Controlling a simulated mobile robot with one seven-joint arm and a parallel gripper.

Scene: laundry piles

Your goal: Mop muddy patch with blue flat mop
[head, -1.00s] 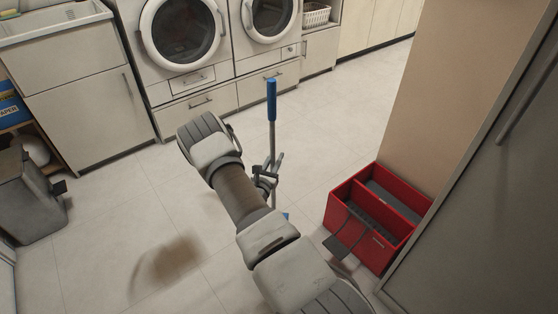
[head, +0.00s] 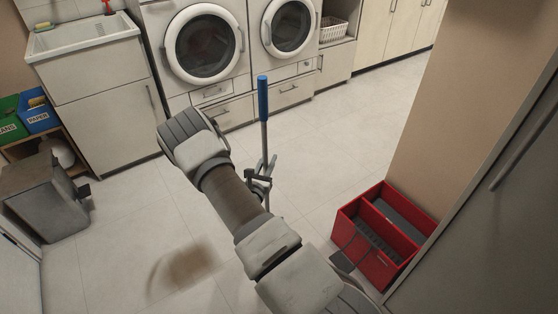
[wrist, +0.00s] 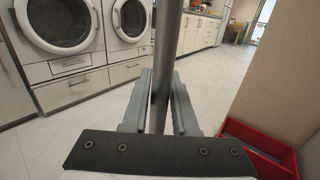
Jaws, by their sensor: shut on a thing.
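The flat mop (head: 263,100) stands nearly upright, with a blue grip on top and a grey pole. My gripper (head: 260,176) is shut on the pole below the blue grip. In the wrist view the pole (wrist: 168,60) runs between the two fingers of my gripper (wrist: 158,105). The mop's head is hidden behind my arm in the head view and out of sight in the wrist view. The muddy patch (head: 184,268) is a brown blurred stain on the pale floor, at the lower left of my arm.
A red two-part bucket (head: 388,240) stands on the floor at right, beside the wall; it also shows in the wrist view (wrist: 262,150). A grey bin (head: 45,200) stands at left. Washing machines (head: 205,45) and a sink cabinet (head: 95,90) line the back. The tiled floor between is clear.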

